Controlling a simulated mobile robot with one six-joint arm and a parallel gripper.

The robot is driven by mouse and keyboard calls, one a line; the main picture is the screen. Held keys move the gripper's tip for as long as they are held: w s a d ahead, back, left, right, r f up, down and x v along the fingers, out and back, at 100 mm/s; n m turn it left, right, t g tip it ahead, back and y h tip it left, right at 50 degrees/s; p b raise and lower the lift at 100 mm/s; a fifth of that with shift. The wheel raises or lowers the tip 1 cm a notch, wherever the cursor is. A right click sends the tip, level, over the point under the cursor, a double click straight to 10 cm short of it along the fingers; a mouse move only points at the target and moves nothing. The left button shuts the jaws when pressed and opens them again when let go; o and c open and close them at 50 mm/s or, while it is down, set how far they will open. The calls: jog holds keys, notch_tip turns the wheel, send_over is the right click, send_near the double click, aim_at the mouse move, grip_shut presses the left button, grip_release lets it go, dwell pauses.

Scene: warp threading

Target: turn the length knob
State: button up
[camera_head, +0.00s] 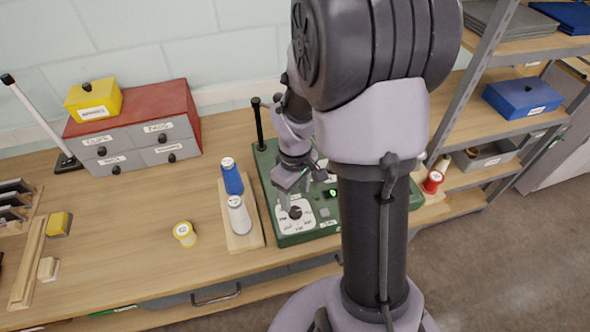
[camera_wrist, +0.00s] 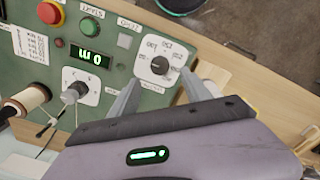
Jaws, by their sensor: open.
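The length knob (camera_wrist: 158,66) is a round black dial on a white plate with number labels around it, on the green machine panel. In the head view it (camera_head: 295,212) sits near the panel's front left corner. My gripper (camera_wrist: 159,82) is open and empty. In the wrist view its two grey fingertips lie on either side of the knob and slightly below it in the picture. Contact with the knob cannot be told. In the head view my gripper (camera_head: 291,195) is just above the dial, partly covering its plate.
The panel (camera_wrist: 40,70) also carries a second knob (camera_wrist: 72,92), a lit display (camera_wrist: 91,57), a green button (camera_wrist: 90,27) and a red button (camera_wrist: 50,12). Blue (camera_head: 231,176) and white (camera_head: 239,215) spools stand left of the machine. A yellow spool (camera_head: 185,233) stands farther left.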

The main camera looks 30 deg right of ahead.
notch_tip(320, 180, up, 11)
jog(key=p, duration=0.2)
jog(key=shift+f, duration=0.15)
